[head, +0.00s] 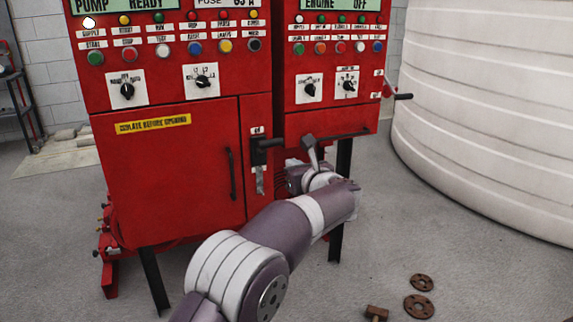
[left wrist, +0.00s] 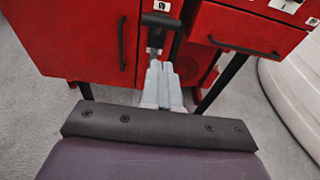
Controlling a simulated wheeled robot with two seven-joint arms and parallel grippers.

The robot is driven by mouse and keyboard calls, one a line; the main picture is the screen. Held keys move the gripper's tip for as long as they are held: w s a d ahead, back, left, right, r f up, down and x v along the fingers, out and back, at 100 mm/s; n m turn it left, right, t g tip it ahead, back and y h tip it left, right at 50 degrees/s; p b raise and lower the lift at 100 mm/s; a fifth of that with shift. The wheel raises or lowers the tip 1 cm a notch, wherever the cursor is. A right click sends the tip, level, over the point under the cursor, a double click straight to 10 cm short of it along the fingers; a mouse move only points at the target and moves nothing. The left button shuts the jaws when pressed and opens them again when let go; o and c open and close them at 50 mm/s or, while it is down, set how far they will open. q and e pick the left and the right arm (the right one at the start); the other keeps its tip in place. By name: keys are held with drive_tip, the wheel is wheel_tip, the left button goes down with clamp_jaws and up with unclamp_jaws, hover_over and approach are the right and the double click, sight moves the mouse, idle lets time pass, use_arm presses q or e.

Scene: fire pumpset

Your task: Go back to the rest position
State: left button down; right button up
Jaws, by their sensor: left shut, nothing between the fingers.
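My left gripper (head: 309,143) is in front of the red pump cabinet (head: 170,190), near the gap between its two halves. In the left wrist view its grey fingers (left wrist: 159,68) are together, with nothing between them. They point toward a black switch handle (left wrist: 161,20) on the cabinet front. The handle also shows in the head view (head: 267,143), to the left of the gripper. I cannot tell whether the fingertips touch it. My left arm reaches across the lower front of the cabinet. My right gripper is not in view.
The right cabinet (head: 330,90) has a long black bar handle (head: 345,135) near the gripper. A large white ribbed tank (head: 490,110) stands at the right. Rusty flanges (head: 419,306) and a small brown part (head: 376,313) lie on the floor. Open floor lies between cabinet and tank.

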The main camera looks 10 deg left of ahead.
use_arm(q)
drive_tip(key=shift+v, duration=0.95)
drive_tip(key=shift+r, duration=0.1)
